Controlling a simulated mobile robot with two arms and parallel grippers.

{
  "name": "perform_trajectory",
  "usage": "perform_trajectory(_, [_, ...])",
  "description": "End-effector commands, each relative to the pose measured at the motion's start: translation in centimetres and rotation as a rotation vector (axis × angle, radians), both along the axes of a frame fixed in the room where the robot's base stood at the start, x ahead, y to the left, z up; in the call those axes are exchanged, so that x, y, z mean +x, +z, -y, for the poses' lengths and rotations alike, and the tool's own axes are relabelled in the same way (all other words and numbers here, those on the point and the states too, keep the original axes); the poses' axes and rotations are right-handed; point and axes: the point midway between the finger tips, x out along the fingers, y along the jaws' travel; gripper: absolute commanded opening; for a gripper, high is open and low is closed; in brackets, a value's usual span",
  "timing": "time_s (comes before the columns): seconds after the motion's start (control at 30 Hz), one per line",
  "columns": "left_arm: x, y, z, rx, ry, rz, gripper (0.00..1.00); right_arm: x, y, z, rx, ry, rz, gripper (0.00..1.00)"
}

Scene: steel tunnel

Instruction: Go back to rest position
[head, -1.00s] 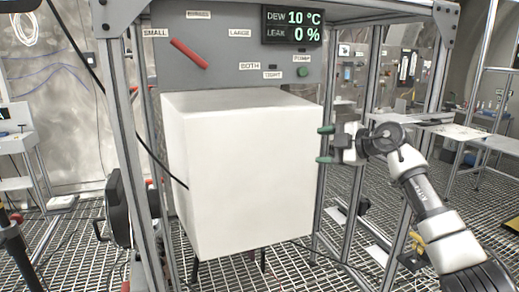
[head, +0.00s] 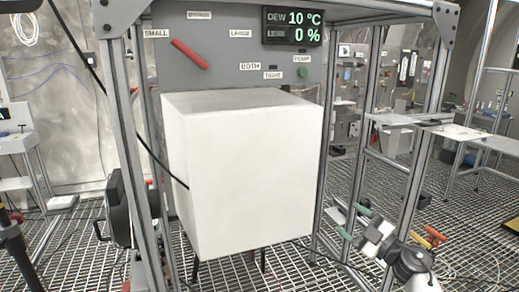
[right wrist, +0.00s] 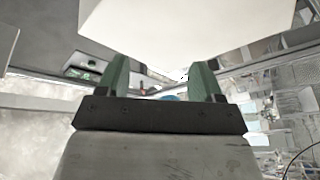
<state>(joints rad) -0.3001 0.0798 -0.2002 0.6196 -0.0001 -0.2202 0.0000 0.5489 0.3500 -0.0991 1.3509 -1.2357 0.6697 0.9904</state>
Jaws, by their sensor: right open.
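My right gripper (head: 354,222) is low at the right in the head view, beside the frame's right post. Its green fingers are apart with nothing between them. In the right wrist view the right gripper (right wrist: 160,80) also shows open and empty, with the underside of a white box (right wrist: 180,30) beyond its fingers. The white box (head: 245,175) stands inside the metal frame in the head view, to the left of the right gripper and apart from it. My left gripper is not seen; a dark arm part shows at the left edge.
A grey panel (head: 225,70) behind the box carries a red handle (head: 189,54), a green button (head: 303,73) and a display (head: 292,26) reading 10 °C and 0 %. Metal posts (head: 408,180) flank the box. Tables (head: 460,132) stand at the right over open grating floor.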

Motion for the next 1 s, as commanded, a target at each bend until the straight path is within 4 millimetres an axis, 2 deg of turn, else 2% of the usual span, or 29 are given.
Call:
perform_trajectory(0.1, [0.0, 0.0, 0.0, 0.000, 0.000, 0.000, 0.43, 1.0, 2.3, 2.5, 0.135, -0.152, 0.088, 0.67])
perform_trajectory(0.23, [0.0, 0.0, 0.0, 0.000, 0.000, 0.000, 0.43, 2.2, 3.2, 6.3, 0.275, -0.365, 0.094, 0.67])
perform_trajectory(0.4, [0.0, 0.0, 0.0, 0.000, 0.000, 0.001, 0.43, 3.4, 1.5, 9.8, 0.371, -0.573, -0.036, 0.67])
perform_trajectory(0.6, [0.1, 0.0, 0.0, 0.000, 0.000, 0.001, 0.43, 4.1, -2.1, 11.3, 0.392, -0.685, -0.267, 0.67])
perform_trajectory(0.83, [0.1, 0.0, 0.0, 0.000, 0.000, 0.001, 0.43, 1.8, -15.1, 10.3, 0.345, -0.729, -0.486, 0.67])
perform_trajectory(0.97, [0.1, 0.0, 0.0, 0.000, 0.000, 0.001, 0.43, -1.1, -23.4, 9.6, 0.312, -0.757, -0.631, 0.67])
perform_trajectory(1.0, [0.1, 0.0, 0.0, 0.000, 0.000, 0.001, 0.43, -2.4, -26.1, 9.3, 0.301, -0.766, -0.680, 0.67])
